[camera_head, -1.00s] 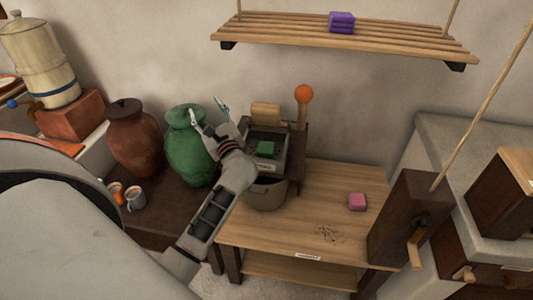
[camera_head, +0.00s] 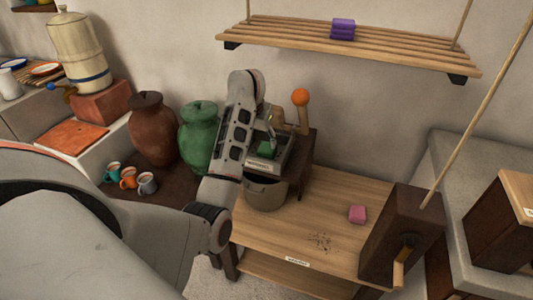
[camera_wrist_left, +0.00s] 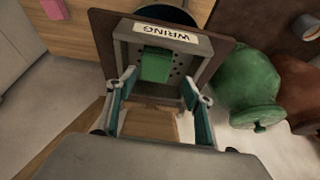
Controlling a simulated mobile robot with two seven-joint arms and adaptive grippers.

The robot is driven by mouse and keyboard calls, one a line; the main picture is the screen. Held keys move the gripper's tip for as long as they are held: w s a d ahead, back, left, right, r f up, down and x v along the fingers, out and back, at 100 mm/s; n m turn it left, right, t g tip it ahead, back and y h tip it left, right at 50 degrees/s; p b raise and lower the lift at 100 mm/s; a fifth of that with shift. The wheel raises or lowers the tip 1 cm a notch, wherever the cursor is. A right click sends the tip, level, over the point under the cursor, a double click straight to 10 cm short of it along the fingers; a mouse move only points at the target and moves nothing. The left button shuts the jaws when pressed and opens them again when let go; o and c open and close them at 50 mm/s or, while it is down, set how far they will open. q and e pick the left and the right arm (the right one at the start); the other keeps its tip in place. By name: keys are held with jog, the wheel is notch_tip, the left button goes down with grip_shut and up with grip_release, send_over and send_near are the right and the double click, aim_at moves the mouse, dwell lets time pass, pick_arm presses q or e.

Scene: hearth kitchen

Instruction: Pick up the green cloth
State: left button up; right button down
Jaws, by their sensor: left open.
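The green cloth (camera_head: 266,149), a small folded block, lies in the grey wringing tray (camera_head: 284,166) on a dark stand. My left gripper (camera_head: 271,132) is over the tray, partly hidden by my own arm in the head view. In the wrist view its open fingers (camera_wrist_left: 158,84) are either side of the cloth's near end, with nothing between them gripped. Whether they touch the cloth I cannot tell. My right gripper is not in view.
A green jar (camera_head: 198,138) and a brown jar (camera_head: 152,132) stand left of the tray. A pot (camera_head: 265,194) is below it. A pink block (camera_head: 357,214) lies on the wooden table (camera_head: 310,210). An orange ball on a post (camera_head: 300,97) rises behind the tray.

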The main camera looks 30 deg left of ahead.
aim_at(266, 149)
pick_arm(q)
jog(key=x, duration=0.2)
jog(key=b+x, duration=0.1)
jog(key=shift+d+f, duration=0.1)
jog(key=shift+d, duration=0.15)
jog(key=x, duration=0.2)
jog(key=b+x, duration=0.1)
jog(key=x, duration=0.1)
jog(key=shift+w+f, duration=0.15)
jog(key=shift+w, duration=0.25)
jog(key=shift+d, duration=0.1)
jog(key=c, duration=0.9)
